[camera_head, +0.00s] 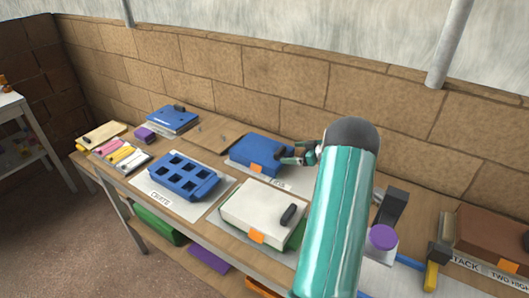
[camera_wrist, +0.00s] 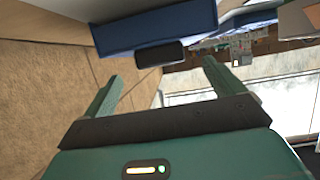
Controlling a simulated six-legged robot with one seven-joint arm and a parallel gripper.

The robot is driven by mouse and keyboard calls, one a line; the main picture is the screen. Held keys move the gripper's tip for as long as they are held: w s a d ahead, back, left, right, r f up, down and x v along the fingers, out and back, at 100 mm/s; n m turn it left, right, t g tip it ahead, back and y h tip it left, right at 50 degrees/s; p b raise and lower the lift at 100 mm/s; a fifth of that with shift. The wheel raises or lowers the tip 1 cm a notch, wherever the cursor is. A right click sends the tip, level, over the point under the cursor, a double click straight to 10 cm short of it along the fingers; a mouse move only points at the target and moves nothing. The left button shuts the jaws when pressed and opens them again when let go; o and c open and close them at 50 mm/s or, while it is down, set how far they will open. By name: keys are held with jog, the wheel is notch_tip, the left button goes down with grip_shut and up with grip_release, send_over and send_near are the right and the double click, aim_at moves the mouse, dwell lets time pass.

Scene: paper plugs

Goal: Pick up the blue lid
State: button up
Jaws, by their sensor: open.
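A blue lid (camera_head: 262,149) with a dark handle and an orange tag sits at the back middle of the bench, on a pale labelled sheet. My gripper (camera_head: 284,153) is at its right side, with its fingers by the handle. In the wrist view the blue lid (camera_wrist: 155,27) fills the top, and its black handle (camera_wrist: 160,53) lies just beyond the gap of my open gripper (camera_wrist: 160,68). Nothing is between the fingers there. I cannot tell whether a fingertip touches the handle. What lies under the lid is mostly hidden.
Another blue piece with a dark handle (camera_head: 172,118) lies at the back left. A blue crate (camera_head: 180,180) and a white-lidded box (camera_head: 258,210) stand in front. A purple-topped item (camera_head: 382,238) and a hammer (camera_head: 435,262) are at right. A brick wall (camera_head: 270,80) runs close behind.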

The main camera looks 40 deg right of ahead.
aim_at(283, 152)
jog(key=x, duration=0.5)
jog(key=shift+f, duration=0.15)
jog(key=c, duration=1.1)
